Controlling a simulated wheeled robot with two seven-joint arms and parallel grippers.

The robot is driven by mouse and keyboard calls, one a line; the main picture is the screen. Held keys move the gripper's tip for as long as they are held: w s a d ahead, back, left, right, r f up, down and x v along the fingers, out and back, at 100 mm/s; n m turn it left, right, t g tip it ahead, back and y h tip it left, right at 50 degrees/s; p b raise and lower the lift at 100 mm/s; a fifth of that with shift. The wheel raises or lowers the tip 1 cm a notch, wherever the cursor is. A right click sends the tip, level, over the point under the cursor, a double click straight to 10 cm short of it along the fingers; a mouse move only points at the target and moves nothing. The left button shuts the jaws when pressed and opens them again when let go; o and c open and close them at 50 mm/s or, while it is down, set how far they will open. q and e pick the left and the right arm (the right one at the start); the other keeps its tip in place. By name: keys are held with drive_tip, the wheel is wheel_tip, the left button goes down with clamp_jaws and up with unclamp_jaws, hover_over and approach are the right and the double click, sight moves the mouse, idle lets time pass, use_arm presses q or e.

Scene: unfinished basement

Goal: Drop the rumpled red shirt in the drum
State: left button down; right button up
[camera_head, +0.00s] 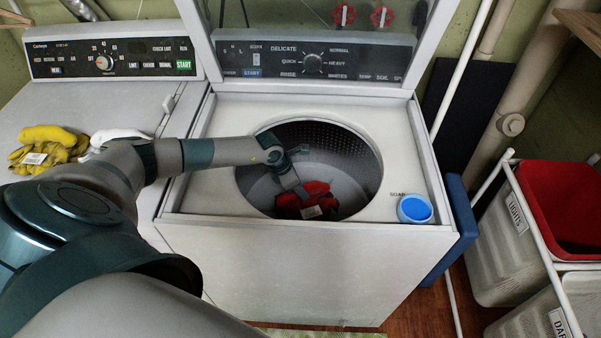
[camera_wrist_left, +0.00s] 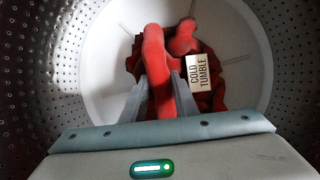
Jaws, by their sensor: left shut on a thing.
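The rumpled red shirt (camera_head: 310,202) is inside the washer's drum (camera_head: 350,160), near its front side. In the left wrist view the shirt (camera_wrist_left: 206,70) shows a white tag reading "COLD TUMBLE" and lies against the pale drum bottom. My left gripper (camera_head: 296,190) reaches down through the round opening. In the left wrist view its two fingers (camera_wrist_left: 160,92) are shut on a raised fold of the shirt. I cannot tell whether the shirt's underside rests on the drum bottom. My right gripper is not in view.
The washer lid (camera_head: 313,85) stands open behind the opening. A blue soap cup (camera_head: 415,209) sits at the washer's right front. Yellow gloves (camera_head: 45,147) lie on the neighbouring machine at left. A rack with hampers, one lined red (camera_head: 565,205), stands at right.

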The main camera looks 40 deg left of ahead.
use_arm(q)
drive_tip(key=c, duration=1.4)
unclamp_jaws()
drive_tip(key=shift+r, duration=0.15)
drive_tip(key=shift+r+p, duration=0.55)
drive_tip(key=shift+p, duration=0.1)
drive_tip(key=shift+s+a+r, duration=0.1)
drive_tip(key=shift+a+r, duration=0.05)
drive_tip(key=shift+r, duration=0.05)
drive_tip(key=b+v, duration=0.2)
drive_tip(key=v, duration=0.9)
drive_tip(key=shift+r+b, duration=0.2)
drive_tip(key=shift+b, duration=0.2)
